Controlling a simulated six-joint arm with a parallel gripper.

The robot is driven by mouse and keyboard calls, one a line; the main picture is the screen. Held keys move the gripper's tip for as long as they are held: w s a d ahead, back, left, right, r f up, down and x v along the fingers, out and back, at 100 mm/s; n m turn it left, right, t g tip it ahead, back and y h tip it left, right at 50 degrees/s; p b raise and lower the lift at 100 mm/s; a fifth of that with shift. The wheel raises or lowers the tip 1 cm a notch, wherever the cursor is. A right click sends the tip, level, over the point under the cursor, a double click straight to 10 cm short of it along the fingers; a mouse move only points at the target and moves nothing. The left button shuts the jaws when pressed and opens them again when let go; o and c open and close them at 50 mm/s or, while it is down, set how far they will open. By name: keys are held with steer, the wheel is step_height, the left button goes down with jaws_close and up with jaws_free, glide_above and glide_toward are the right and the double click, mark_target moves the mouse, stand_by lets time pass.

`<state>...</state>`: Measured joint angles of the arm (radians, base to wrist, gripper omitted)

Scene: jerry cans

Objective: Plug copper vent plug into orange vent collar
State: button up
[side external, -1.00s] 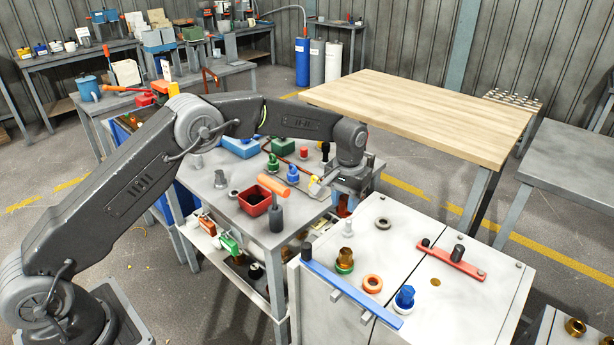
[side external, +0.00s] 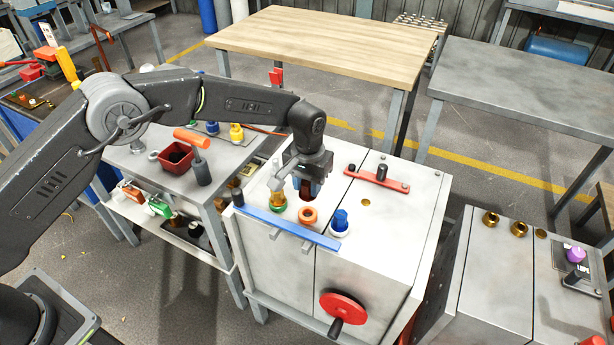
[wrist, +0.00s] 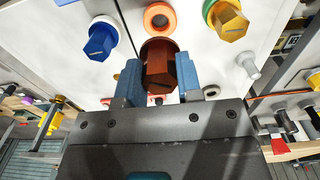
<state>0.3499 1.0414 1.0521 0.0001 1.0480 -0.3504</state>
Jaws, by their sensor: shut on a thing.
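The copper vent plug (wrist: 165,68) is a dark reddish-brown hex-headed piece between the blue fingers of my gripper (wrist: 159,82), which is shut on it. In the side view my gripper (side external: 307,187) points down over the white cabinet top, with the copper plug (side external: 307,192) low between its fingers. The orange vent collar (side external: 308,222) is an empty ring on the cabinet top, just in front of the plug. In the wrist view the orange collar (wrist: 147,16) lies just beyond the plug, its hole uncovered. The plug is outside the collar; its lower end is hidden.
A yellow-gold plug in a green collar (side external: 278,206) and a blue plug in a white collar (side external: 340,222) flank the orange collar. A blue bar (side external: 285,227) runs along the front; a red bar (side external: 376,180) lies at the back right. A red handwheel (side external: 343,312) is below.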

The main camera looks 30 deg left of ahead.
mark_target(308, 196)
steer(key=shift+f, duration=2.1)
steer(key=shift+f, duration=1.2)
steer(key=o, duration=1)
steer(key=shift+c, duration=0.2)
step_height(308, 196, up, 14)
steer(key=shift+r, duration=0.1)
